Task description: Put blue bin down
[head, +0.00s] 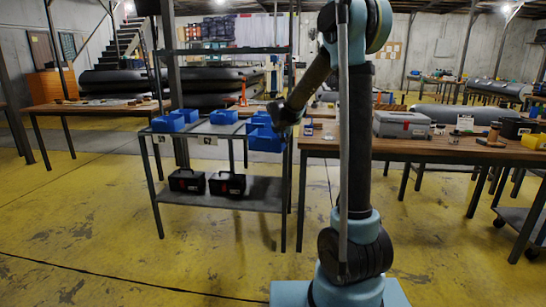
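Several blue bins sit on the upper shelf of a metal rack (205,128): one at the left front (168,124), one behind it (187,115) and one in the middle (223,117). Another blue bin (265,139) is at the rack's right end, close to the end of my arm, with more blue just above it. My gripper (280,122) points down and left beside this right bin. Its fingers are dark and too small to make out. I cannot tell whether it holds the bin, or whether the bin rests on the shelf.
Two black toolboxes (187,181) (227,184) stand on the rack's lower shelf (262,194). A wooden table (420,152) with a grey toolbox (402,124) stands right of the rack. The yellow floor (110,220) in front is clear.

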